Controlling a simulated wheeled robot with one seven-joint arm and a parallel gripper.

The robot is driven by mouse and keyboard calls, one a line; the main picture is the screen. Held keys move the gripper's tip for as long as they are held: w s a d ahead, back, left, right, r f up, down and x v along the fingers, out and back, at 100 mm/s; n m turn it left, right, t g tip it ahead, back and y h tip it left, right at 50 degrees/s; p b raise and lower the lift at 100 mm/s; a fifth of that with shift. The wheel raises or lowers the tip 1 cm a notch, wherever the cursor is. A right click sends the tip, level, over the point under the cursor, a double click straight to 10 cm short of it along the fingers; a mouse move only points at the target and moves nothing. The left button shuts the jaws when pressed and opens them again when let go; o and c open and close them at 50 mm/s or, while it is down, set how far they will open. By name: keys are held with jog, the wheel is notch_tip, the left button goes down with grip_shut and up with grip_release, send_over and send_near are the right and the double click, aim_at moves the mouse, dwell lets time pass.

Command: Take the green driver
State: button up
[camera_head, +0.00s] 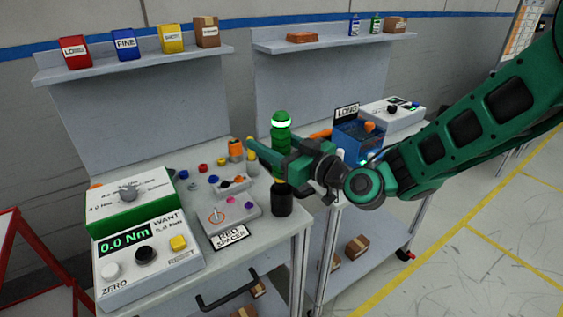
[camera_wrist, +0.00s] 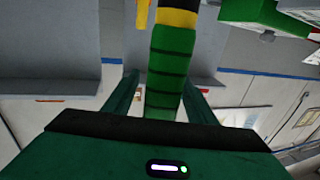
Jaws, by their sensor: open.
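The green driver (camera_head: 281,132) stands upright with a lit white ring near its top. Its lower end is at a black cup-like holder (camera_head: 282,200) near the front right corner of the left bench. My gripper (camera_head: 272,158) reaches in from the right at the driver's height and hides its middle. In the wrist view, the ribbed green handle with a yellow and black band (camera_wrist: 168,65) lies between the two fingers of my gripper (camera_wrist: 160,85). The fingers are open, one on each side of the handle. Whether either touches it, I cannot tell.
An orange-topped driver (camera_head: 235,149) and a yellow one (camera_head: 251,158) stand just behind. A grey spacer box (camera_head: 226,214) and the torque tester (camera_head: 148,262) occupy the bench left of the holder. A blue unit (camera_head: 357,140) stands on the right bench.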

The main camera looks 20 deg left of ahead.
jog(key=shift+c, duration=0.6)
grip_shut()
jog(key=shift+r, duration=0.1)
notch_tip(320, 180, up, 10)
jog(key=shift+r, duration=0.15)
